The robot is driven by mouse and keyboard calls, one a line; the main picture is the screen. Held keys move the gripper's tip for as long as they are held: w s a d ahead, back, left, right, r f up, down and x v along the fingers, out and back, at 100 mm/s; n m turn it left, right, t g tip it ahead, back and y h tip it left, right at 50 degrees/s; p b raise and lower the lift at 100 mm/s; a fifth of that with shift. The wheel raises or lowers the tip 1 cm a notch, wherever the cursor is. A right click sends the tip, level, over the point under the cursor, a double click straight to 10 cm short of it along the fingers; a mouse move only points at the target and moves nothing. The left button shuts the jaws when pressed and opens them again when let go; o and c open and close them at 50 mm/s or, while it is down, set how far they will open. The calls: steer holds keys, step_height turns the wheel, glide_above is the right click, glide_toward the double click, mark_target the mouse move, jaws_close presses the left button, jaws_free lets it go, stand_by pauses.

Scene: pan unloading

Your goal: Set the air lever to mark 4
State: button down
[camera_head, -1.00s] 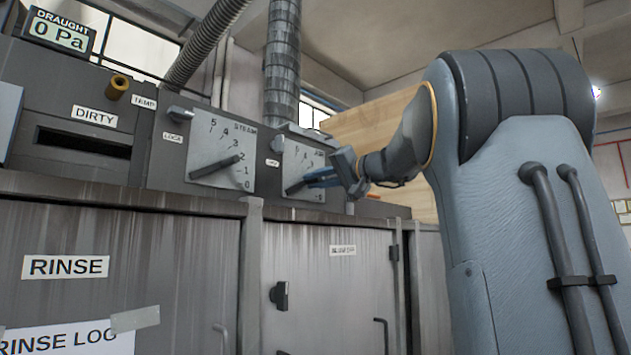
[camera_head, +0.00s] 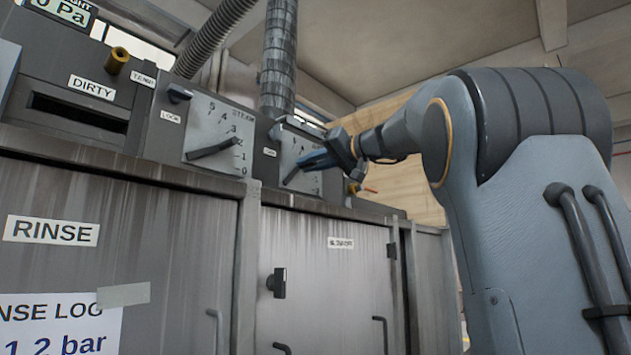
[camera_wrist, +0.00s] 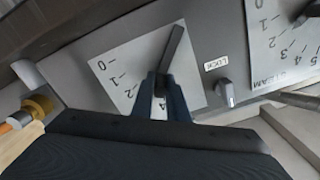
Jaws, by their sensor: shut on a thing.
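The air lever (camera_wrist: 175,45) is a dark bar on a pale plate (camera_wrist: 195,93) with numbered marks. It also shows in the head view on the right-hand plate (camera_head: 311,184), slanting up to the right. My gripper (camera_wrist: 164,96) is shut on the lever's free end, with a blue finger on either side. In the upside-down wrist view, 0, 1 and 2 show left of the fingers and the 4 shows between them. The lever points towards the 3–4 stretch, but the fingers hide its tip and the 3, so its exact mark is unclear.
Beside it, a larger STEAM plate (camera_head: 219,130) has its own lever (camera_head: 213,149), near mark 2. A lock knob (camera_wrist: 227,93) sits between the plates. A brass fitting (camera_wrist: 38,106) is at the far side. Cabinet doors (camera_head: 322,280) stand below.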

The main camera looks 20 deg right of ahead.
steer(key=shift+s+a+r+n+b, duration=0.15)
steer(key=shift+a+r+n+b, duration=0.1)
steer(key=shift+n+b, duration=0.4)
steer(key=shift+s+a+r+n+b, duration=0.1)
steer(key=shift+a+n+b, duration=0.15)
steer(key=shift+n+b, duration=0.35)
steer(key=c, duration=1.7)
jaws_free()
steer(key=shift+a, duration=0.1)
steer(key=shift+b+v, duration=1.05)
steer(key=shift+v, duration=2.9)
